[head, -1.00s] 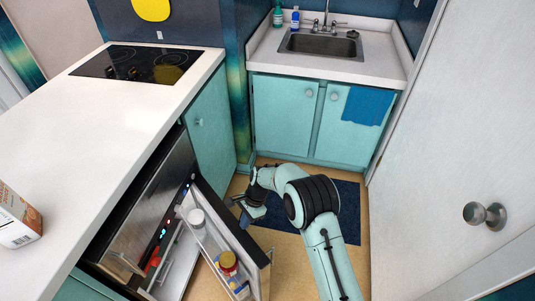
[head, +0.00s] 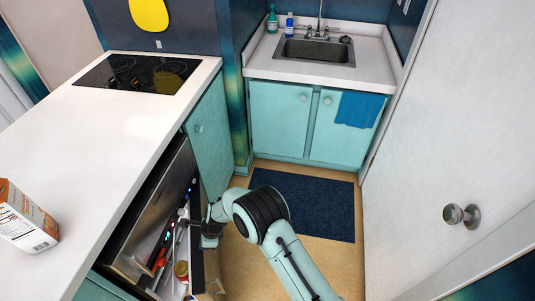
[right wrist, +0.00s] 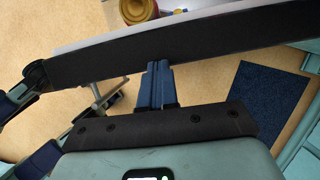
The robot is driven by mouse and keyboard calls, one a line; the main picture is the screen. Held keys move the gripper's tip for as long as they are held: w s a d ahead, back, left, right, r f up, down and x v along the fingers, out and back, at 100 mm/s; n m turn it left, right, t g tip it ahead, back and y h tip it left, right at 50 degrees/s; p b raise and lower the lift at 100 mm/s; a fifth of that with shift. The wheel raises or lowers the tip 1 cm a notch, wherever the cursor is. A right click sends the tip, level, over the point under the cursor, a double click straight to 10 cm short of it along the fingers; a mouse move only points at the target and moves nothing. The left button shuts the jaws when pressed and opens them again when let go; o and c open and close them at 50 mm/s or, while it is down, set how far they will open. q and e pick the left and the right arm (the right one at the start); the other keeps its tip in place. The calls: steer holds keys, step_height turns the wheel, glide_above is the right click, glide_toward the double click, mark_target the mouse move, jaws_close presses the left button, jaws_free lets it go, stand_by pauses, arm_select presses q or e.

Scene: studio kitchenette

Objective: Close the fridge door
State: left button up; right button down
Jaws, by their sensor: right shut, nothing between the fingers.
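The fridge (head: 150,215) is built in under the white counter at the left. Its door (head: 206,272) stands partly open, and jars on its inner shelf show in the narrowed gap. My right gripper (head: 210,236) is at the door's outer side near its upper edge. In the right wrist view the shut blue fingers (right wrist: 157,84) point at the dark edge of the door (right wrist: 200,42) and meet it or nearly so; nothing is between them. My left gripper is out of view.
A carton (head: 24,218) stands on the counter (head: 110,140) above the fridge. A dark blue mat (head: 315,205) lies on the floor before the sink cabinet. A white door with a round knob (head: 461,214) bounds the right side. The floor between is clear.

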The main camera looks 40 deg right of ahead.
mark_target(192, 250)
steer(key=a, duration=0.1)
steer(key=w+a+m+p, duration=0.1)
steer(key=shift+a+f, duration=0.1)
steer(key=shift+a, duration=0.2)
steer(key=shift+w+a+m+p, duration=0.3)
steer(key=shift+w+a+p, duration=0.1)
steer(key=shift+a, duration=0.25)
steer(key=shift+d, duration=0.1)
